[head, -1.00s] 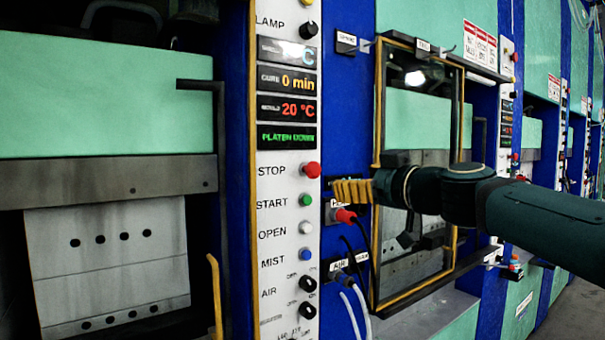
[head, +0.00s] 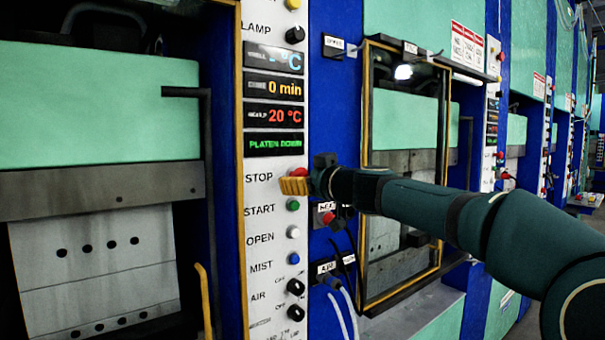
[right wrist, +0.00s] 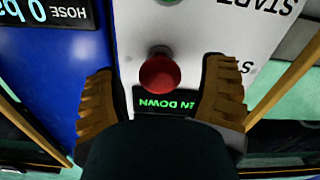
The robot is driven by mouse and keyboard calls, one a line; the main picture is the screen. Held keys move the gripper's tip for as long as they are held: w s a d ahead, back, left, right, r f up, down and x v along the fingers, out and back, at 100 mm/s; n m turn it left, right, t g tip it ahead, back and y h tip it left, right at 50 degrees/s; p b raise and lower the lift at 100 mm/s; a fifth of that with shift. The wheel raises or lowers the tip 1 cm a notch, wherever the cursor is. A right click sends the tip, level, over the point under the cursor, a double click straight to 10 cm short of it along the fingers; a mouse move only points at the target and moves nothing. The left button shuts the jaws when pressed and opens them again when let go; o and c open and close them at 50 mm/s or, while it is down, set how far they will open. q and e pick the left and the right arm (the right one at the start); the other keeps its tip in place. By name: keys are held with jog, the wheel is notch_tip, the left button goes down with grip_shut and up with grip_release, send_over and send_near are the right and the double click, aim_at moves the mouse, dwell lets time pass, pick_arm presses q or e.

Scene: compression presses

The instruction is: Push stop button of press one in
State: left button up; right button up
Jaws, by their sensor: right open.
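The red stop button (head: 299,172) of press one sits beside the STOP label on the white control panel (head: 262,222). My right gripper (head: 294,186) is in front of the panel at the button's height, and its yellow fingers hide the button's lower part. In the right wrist view the panel appears upside down. There the whole red button (right wrist: 160,75) stands between my two spread fingers, with a gap on each side. The right gripper is open and empty. I cannot tell whether it touches the panel. My left gripper is not in view.
The green start button (head: 293,205), white open button (head: 294,231) and blue mist button (head: 293,258) sit below. A black lamp knob (head: 295,35) is above.

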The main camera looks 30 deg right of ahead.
jog(key=shift+w, duration=0.1)
grip_shut()
jog(key=shift+w+b, duration=0.5)
jog(key=shift+w, duration=0.3)
jog(key=shift+c, duration=0.3)
grip_release()
jog(key=shift+o, duration=0.3)
jog(key=shift+w, duration=0.15)
jog(key=shift+a, duration=0.1)
